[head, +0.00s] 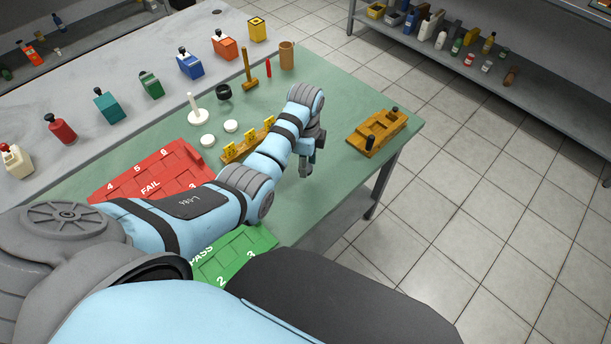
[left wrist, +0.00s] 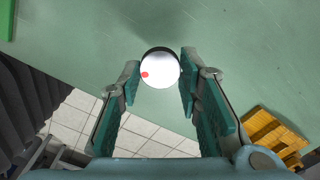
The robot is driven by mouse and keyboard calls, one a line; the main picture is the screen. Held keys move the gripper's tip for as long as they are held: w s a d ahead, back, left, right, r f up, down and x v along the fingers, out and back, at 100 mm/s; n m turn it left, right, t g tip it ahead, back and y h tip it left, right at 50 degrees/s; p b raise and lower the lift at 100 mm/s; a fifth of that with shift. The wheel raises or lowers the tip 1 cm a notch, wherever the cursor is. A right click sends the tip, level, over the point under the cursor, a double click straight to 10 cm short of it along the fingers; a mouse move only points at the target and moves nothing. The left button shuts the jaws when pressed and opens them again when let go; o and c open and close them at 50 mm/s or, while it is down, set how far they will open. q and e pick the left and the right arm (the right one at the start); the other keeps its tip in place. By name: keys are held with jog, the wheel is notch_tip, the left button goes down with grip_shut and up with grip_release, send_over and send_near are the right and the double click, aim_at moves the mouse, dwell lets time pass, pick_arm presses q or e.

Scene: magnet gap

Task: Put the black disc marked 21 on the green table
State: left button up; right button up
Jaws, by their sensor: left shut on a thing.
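The green table (head: 345,92) runs under my left arm. My left gripper (head: 306,168) is over the table's near right part, shut on a small disc. In the left wrist view the disc (left wrist: 160,69) sits between the fingertips of my left gripper (left wrist: 160,78). It shows a shiny whitish face with a red dot and a dark rim. No number shows on it, so I cannot tell whether it is marked 21. Its height above the table is unclear. The disc is hidden in the head view. My right gripper is not in view.
Red FAIL tray (head: 150,176), green PASS tray (head: 240,252), white discs (head: 207,140), a black ring (head: 223,93) and a wooden rack with yellow tags (head: 248,141) surround my arm. A wooden fixture (head: 378,131) stands near the right edge.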

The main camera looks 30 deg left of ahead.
pick_arm(q)
notch_tip(320, 180, down, 4)
jog(key=shift+f+b, duration=0.15)
jog(key=shift+b, duration=0.6)
jog(key=o, duration=1.2)
jog(key=shift+c, duration=0.2)
notch_tip(320, 180, up, 12)
jog(key=p, duration=0.4)
